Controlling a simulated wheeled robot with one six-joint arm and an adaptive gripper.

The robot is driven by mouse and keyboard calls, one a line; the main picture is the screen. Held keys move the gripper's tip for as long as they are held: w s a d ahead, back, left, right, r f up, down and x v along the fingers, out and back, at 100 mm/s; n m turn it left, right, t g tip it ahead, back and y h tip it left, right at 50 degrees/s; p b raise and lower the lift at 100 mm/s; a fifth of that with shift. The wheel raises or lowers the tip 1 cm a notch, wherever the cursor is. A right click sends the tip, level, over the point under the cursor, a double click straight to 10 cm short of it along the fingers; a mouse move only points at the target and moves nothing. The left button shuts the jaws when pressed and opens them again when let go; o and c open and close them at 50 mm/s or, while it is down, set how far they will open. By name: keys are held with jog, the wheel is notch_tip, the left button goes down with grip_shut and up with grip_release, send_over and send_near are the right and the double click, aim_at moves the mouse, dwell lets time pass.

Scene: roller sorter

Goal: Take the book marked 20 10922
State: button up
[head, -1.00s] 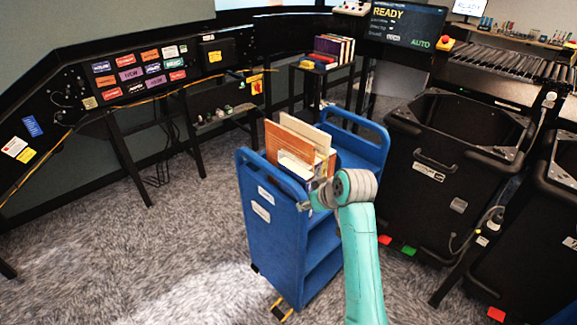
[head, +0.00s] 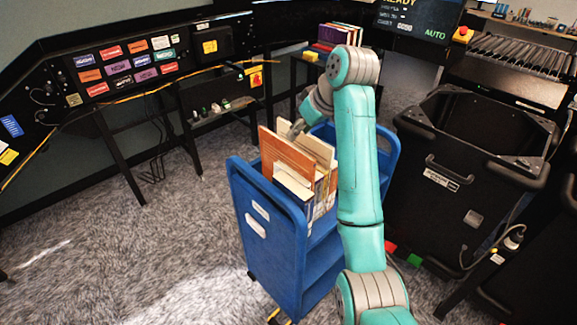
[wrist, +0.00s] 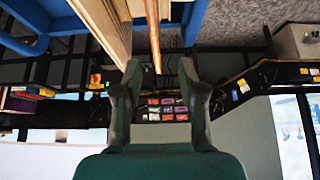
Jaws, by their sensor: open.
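Several upright books stand on the blue cart in the head view. An orange-brown book (head: 287,155) is at the left and a cream book (head: 318,148) is beside it. No mark 20 10922 is legible on any book. My gripper (head: 290,128) is over the far side of the books, partly hidden by my arm. In the wrist view my gripper (wrist: 159,75) is open, with nothing held between its fingers. A thin orange-edged book (wrist: 153,35) lies in line with the gap, beyond the fingertips. A thicker cream book (wrist: 108,22) is left of it, near the left finger.
The blue cart (head: 268,232) has raised end panels around the books. A black bin (head: 470,165) stands close to its right. A small stand with more books (head: 340,35) is behind. A black panel with coloured labels (head: 120,70) runs along the left. Carpet at left is clear.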

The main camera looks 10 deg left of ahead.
aim_at(287, 142)
jog(key=x, duration=0.2)
jog(key=w+x, duration=0.1)
jog(key=x, duration=0.2)
jog(key=shift+s+r, duration=0.1)
jog(key=shift+r, duration=0.1)
jog(key=shift+x, duration=3)
jog(key=shift+r, duration=0.1)
grip_shut()
